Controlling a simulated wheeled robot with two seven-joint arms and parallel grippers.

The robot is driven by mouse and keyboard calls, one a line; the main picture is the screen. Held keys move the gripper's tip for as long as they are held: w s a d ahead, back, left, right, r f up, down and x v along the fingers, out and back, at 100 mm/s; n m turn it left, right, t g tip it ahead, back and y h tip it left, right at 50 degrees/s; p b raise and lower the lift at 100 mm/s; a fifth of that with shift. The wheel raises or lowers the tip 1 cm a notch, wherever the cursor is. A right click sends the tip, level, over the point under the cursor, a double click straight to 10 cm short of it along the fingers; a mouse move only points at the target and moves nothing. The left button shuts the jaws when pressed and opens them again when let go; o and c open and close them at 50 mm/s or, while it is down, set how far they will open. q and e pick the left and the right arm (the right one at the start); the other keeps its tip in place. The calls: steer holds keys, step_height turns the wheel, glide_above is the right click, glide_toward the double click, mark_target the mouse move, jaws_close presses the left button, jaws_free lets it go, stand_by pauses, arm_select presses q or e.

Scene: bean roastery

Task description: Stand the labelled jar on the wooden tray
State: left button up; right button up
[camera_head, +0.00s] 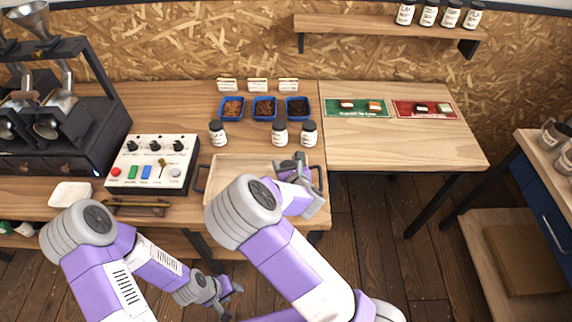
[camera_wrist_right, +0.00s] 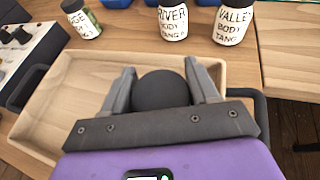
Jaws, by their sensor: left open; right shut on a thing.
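The wooden tray (camera_head: 228,160) lies near the counter's front edge, with dark handles at both ends; its rim also shows in the right wrist view (camera_wrist_right: 240,85). My right gripper (camera_head: 297,172) is over the tray's right part. In the right wrist view it (camera_wrist_right: 165,90) is shut on a jar, of which only the round black lid (camera_wrist_right: 162,91) shows. The jar's label and base are hidden, so I cannot tell whether it touches the tray. My left gripper (camera_head: 230,288) is open and empty, low in front of the counter.
Three labelled jars stand behind the tray: a left one (camera_head: 217,133), a middle one (camera_head: 279,133) and a right one (camera_head: 309,134). Blue bean trays (camera_head: 265,108) stand behind them. A control box (camera_head: 150,165) is left of the tray. The tray's left part is clear.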

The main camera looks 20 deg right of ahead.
steer(key=shift+f, duration=0.2)
steer(key=o, duration=1.2)
steer(key=shift+r, duration=0.1)
steer(key=shift+r, duration=0.25)
steer(key=p+v, duration=1.2)
steer(key=p, duration=0.1)
steer(key=shift+p, duration=0.4)
